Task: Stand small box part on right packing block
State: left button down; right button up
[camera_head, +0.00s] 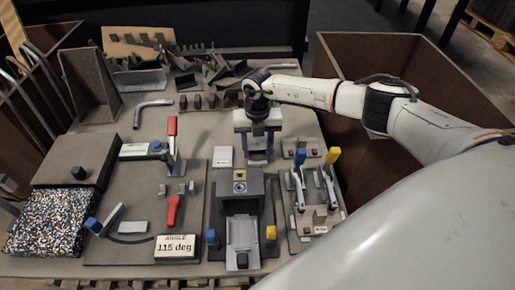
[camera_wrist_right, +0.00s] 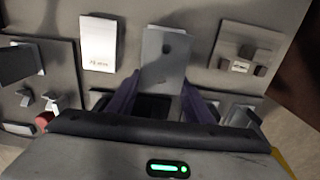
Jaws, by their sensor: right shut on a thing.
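My right gripper (camera_head: 258,154) points down over the middle of the table, just behind the dark grey fixture. Its two purple fingers are shut on a small grey box part, which shows in the right wrist view as a flat grey face (camera_wrist_right: 165,58) with a dark dot, between the fingertips. In the head view the part is mostly hidden by the fingers. I cannot tell for certain which piece is the right packing block; a small plate with low blocks (camera_head: 300,150) lies right of the gripper and also shows in the right wrist view (camera_wrist_right: 243,60). My left gripper is not in view.
The dark grey fixture (camera_head: 240,190) with a light metal slide stands in front of the gripper. Blue and yellow levers (camera_head: 316,172) stand at right. A white card (camera_head: 223,156) lies left of the gripper. Brackets crowd the back; a brown bin (camera_head: 365,60) stands beyond the right edge.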

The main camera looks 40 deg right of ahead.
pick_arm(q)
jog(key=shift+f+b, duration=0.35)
pick_arm(e)
jog(key=shift+f, duration=0.55)
dwell(0.5)
jog(key=o, duration=1.4)
jog(key=shift+c, duration=0.2)
pick_arm(q)
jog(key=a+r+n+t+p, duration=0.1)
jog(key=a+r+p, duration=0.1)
jog(key=p, duration=0.1)
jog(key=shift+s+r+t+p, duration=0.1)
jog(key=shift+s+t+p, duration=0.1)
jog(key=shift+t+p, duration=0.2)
pick_arm(e)
notch_tip(320, 180, up, 10)
jog(key=shift+r, duration=0.2)
